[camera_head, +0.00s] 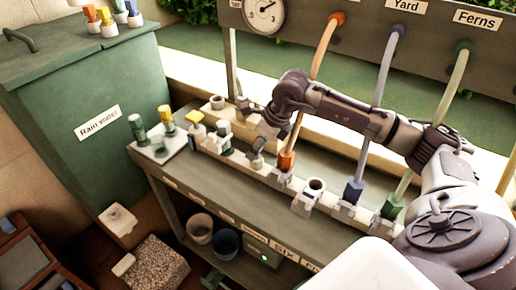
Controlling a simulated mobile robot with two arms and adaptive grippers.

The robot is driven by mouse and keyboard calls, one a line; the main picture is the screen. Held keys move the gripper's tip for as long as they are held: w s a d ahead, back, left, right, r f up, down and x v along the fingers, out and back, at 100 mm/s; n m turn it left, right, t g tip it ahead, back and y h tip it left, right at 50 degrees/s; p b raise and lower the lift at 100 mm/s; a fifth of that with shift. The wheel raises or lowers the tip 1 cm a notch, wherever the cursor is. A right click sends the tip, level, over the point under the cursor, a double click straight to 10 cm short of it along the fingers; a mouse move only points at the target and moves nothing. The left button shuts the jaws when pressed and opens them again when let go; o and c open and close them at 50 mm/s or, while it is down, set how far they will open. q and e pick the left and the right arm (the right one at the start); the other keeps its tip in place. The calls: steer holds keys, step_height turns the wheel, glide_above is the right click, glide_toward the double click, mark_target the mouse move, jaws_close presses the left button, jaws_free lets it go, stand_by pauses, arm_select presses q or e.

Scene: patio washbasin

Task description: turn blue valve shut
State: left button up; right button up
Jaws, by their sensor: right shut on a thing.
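My right gripper (259,150) reaches in from the right over the bench rail and is shut on a small pale fitting (257,163) on the rail; the fingers partly hide it and its colour is unclear. The clearest blue part on the rail is a blue coupling (353,190) at the foot of the blue hose (386,75) under the "Yard" label, right of the gripper and apart from it. I cannot tell whether the held fitting is the blue valve. My left gripper is not in view.
Left of the gripper stand a grey-and-dark fitting (223,131) and a yellow-topped one (195,117). An orange coupling (286,160) is close on its right. Hoses rise to a panel with a round gauge (264,14). A green "Rain water" bin (90,85) stands left.

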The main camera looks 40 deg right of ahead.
steer(key=shift+m, duration=0.6)
steer(key=shift+h, duration=0.3)
steer(key=o, duration=1.2)
steer(key=shift+c, duration=0.2)
steer(key=shift+r, duration=0.1)
steer(key=v, duration=1.1)
steer(key=shift+s+r, duration=0.3)
steer(key=shift+r, duration=0.05)
steer(key=shift+d, duration=0.1)
